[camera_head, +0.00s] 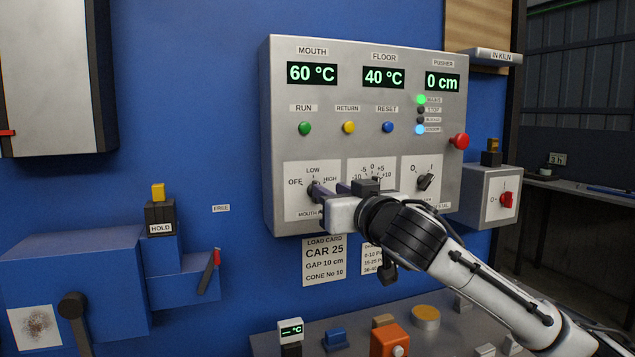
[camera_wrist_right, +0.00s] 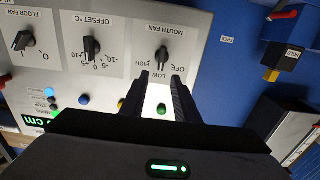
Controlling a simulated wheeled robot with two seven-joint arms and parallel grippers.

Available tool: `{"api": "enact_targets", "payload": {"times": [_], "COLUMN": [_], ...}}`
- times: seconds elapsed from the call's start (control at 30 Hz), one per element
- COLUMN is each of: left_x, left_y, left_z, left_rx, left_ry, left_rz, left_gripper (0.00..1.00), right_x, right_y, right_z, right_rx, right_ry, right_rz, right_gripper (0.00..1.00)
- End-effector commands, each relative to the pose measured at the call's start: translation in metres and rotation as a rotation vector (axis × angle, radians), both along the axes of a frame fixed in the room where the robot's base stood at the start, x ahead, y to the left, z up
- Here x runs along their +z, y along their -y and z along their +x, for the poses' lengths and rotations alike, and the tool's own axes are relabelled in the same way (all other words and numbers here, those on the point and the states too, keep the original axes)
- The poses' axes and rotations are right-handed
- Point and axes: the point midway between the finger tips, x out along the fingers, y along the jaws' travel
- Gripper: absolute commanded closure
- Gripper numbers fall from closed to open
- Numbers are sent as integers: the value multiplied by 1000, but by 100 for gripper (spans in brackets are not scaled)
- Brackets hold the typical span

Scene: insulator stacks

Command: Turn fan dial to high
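The mouth fan dial (camera_head: 312,187) is a dark knob on a white plate marked OFF, LOW and HIGH, at the lower left of the grey control panel (camera_head: 352,90). In the right wrist view, which is upside down, the dial (camera_wrist_right: 162,54) sits just beyond my fingertips, between their lines. Its pointer seems to lie toward LOW, but I cannot be sure. My right gripper (camera_head: 322,200) is in front of the dial, fingers spread and empty; it also shows in the right wrist view (camera_wrist_right: 161,84). Contact with the dial cannot be told. My left gripper is not in view.
The offset dial (camera_wrist_right: 92,47) and floor fan dial (camera_wrist_right: 23,40) sit beside it on the panel. Coloured buttons, a red knob (camera_head: 459,141) and displays are near. A bench (camera_head: 450,335) with small blocks lies below.

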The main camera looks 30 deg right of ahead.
Motion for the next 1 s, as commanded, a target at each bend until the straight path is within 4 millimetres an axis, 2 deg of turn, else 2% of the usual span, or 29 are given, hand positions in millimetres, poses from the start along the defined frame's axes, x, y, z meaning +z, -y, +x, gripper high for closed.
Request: {"api": "enact_targets", "payload": {"times": [0.1,0.3,0.5,0.73,0.77,0.9,1.0], "left_x": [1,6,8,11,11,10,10], "left_y": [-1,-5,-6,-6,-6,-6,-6], "left_z": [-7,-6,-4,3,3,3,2], "left_rx": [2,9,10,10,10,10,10], "left_ry": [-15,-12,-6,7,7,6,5], "left_rz": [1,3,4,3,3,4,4], "left_gripper": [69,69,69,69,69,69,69], "right_x": [3,1,0,0,0,0,-1], "right_y": [6,12,15,15,15,15,15], "right_z": [24,52,63,63,63,63,63], "right_rx": [-1,-1,0,0,0,0,0], "right_ry": [-1,-1,-1,-1,-1,-1,-1], "right_rz": [2,0,-1,-2,-2,-1,-1], "right_gripper": [72,72,72,72,74,97,100]}}
